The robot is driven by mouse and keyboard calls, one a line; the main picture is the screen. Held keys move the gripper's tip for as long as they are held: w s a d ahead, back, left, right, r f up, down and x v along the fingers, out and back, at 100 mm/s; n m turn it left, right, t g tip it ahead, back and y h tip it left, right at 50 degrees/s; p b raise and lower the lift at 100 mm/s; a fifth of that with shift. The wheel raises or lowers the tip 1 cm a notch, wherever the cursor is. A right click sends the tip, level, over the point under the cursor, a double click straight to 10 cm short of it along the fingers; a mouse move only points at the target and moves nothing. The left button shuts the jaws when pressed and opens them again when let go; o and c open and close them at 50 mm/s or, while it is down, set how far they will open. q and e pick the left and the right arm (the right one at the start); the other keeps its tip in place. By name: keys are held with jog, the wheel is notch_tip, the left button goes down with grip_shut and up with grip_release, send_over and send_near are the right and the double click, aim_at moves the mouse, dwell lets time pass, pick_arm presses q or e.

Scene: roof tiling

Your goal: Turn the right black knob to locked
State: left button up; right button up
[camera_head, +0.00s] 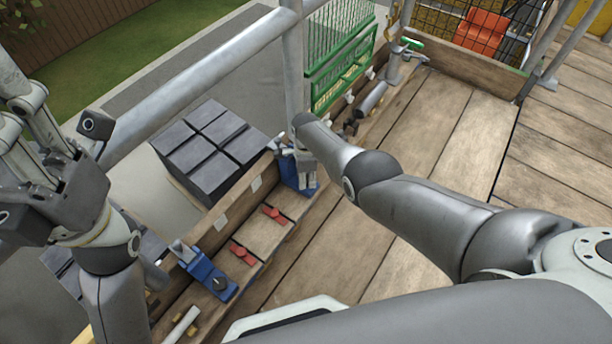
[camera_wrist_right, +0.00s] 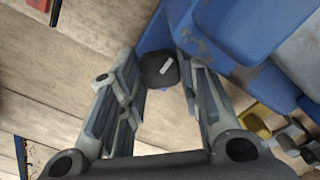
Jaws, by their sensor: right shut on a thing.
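The right black knob (camera_wrist_right: 157,70) shows in the right wrist view as a dark round knob with a short white mark, beside a blue body. My right gripper (camera_wrist_right: 154,84) has its two fingers on either side of the knob and is shut on it. In the head view my right gripper (camera_head: 303,163) reaches down onto the far blue clamp (camera_head: 301,188) and hides its knob. A nearer blue clamp (camera_head: 205,271) carries another black knob (camera_head: 221,283). My left gripper (camera_head: 62,185) is at the left edge, raised and away from the clamps; its opening is unclear.
Two red clips (camera_head: 242,253) lie on the plank between the clamps. A stack of dark tiles (camera_head: 210,145) stands beyond the toe board. A metal pole (camera_head: 292,70) rises close behind my right gripper. The wooden deck (camera_head: 440,150) at right is largely clear.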

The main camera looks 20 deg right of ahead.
jog(key=o, duration=0.8)
jog(key=shift+c, duration=0.2)
jog(key=shift+r, duration=0.1)
jog(key=shift+w+r, duration=0.1)
jog(key=shift+r, duration=1.35)
notch_tip(320, 180, up, 9)
jog(key=shift+f, duration=0.1)
